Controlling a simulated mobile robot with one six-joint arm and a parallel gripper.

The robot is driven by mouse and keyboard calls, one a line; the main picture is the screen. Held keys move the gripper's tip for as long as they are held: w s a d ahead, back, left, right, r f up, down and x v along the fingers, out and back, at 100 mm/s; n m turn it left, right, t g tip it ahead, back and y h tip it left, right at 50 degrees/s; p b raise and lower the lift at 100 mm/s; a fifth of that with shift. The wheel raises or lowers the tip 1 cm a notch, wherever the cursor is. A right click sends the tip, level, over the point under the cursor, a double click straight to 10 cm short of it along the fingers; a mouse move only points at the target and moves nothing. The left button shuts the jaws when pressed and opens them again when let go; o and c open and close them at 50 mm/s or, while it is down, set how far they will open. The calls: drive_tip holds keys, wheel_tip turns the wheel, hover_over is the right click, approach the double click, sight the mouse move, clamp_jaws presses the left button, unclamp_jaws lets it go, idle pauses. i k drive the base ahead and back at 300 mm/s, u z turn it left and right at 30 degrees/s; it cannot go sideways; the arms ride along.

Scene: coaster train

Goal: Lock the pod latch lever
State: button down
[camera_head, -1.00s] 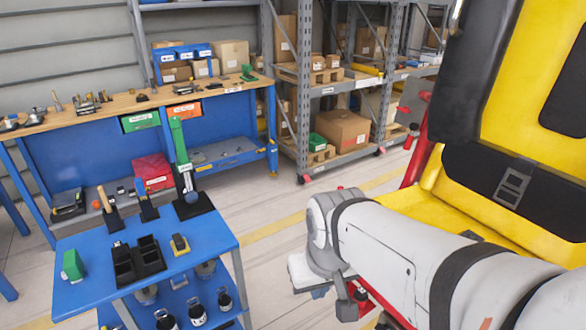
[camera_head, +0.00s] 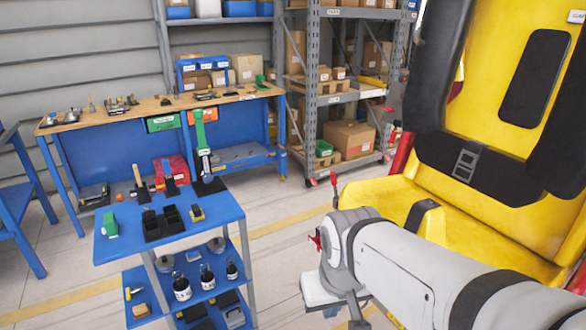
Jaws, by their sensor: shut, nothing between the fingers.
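The pod shows at the right as a yellow and black seat (camera_head: 440,225) with a black buckle strap. A small dark lever with a red tip (camera_head: 334,190) stands upright just behind my wrist, left of the seat. I cannot tell for certain that it is the latch lever; its lower part is hidden by my arm. A small red part (camera_head: 315,240) shows at the left edge of my wrist. My gripper (camera_head: 335,302) is low beside the seat, below my wrist, apart from the lever tip in the picture. It is shut and holds nothing; its fingertips are hard to make out.
A blue cart (camera_head: 228,212) with tools and black bins stands at the left. Behind it are a blue workbench (camera_head: 110,113) and a grey rack (camera_head: 300,90) with boxes. The floor (camera_head: 275,255) between cart and pod is clear.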

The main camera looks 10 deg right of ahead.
sight(332, 175)
drive_tip(key=z, duration=0.15)
drive_tip(key=i, duration=0.85)
drive_tip(key=u, duration=0.05)
